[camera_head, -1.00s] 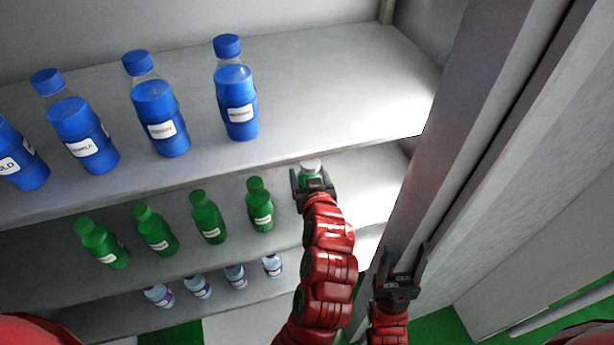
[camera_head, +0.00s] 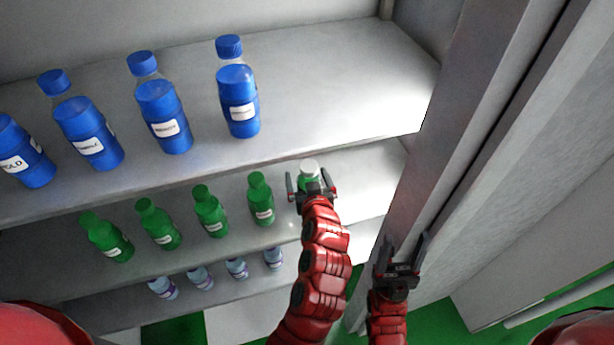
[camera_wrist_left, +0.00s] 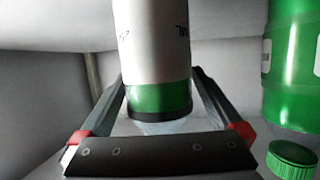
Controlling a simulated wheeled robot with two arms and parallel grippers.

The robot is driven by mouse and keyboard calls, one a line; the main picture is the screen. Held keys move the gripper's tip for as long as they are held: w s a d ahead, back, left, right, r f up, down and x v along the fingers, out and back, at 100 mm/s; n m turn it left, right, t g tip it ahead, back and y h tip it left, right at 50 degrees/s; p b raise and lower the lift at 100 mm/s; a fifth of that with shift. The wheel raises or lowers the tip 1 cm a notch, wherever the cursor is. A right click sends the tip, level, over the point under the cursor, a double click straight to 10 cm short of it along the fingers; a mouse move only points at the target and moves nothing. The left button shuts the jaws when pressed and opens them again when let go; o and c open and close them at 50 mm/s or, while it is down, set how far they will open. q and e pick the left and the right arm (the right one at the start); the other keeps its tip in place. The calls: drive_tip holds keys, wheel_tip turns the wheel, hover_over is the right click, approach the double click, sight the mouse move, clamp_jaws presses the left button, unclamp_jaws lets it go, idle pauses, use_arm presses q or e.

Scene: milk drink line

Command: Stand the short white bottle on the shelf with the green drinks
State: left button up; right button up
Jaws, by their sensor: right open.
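The short bottle (camera_head: 309,171) has a white cap and a green body. It looks upright on the middle shelf (camera_head: 365,190), at the right end of the row of green drinks (camera_head: 260,198). In the left wrist view its white label and green band (camera_wrist_left: 155,60) show between the fingers. My left gripper (camera_head: 312,187) is around the bottle, with its fingers apart and a small gap on each side in the head view. The bottle's base is hidden. My right gripper (camera_head: 402,252) is open and empty, in front of the cabinet's right side.
Blue bottles (camera_head: 238,100) stand on the shelf above. Small pale bottles (camera_head: 237,268) stand on the shelf below. A green bottle (camera_wrist_left: 288,80) is close beside my left gripper. A grey upright panel (camera_head: 455,130) bounds the right.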

use_arm(q)
drive_tip(key=shift+r, duration=0.1)
drive_tip(key=shift+r, duration=0.1)
drive_tip(key=b+v, duration=0.4)
drive_tip(key=v, duration=0.8)
drive_tip(key=shift+s, duration=0.1)
